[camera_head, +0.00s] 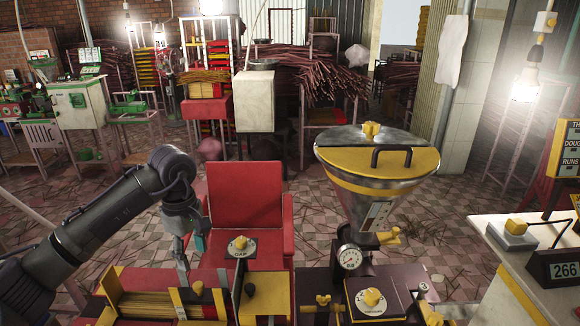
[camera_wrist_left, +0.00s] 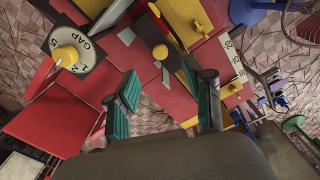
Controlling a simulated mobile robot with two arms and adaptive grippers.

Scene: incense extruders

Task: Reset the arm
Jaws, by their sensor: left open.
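My left arm comes in from the left, and my left gripper (camera_head: 190,254) hangs fingers down beside the red chair and left of the GAP dial (camera_head: 241,246). In the left wrist view the teal-padded fingers of the gripper (camera_wrist_left: 165,95) are spread apart with nothing between them. The dial with its yellow knob (camera_wrist_left: 67,57) shows there at upper left. The extruder's metal hopper (camera_head: 372,190) with a yellow lid stands right of centre. A round gauge (camera_head: 349,257) sits below it. My right gripper is not in view.
A red chair (camera_head: 246,195) stands behind the extruder bench. A yellow-lined tray (camera_head: 150,305) lies below my left arm. A white counter (camera_head: 500,275) with a numeric display (camera_head: 563,269) is at right. Green machines (camera_head: 80,100) stand at left, with open tiled floor (camera_head: 120,230) between.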

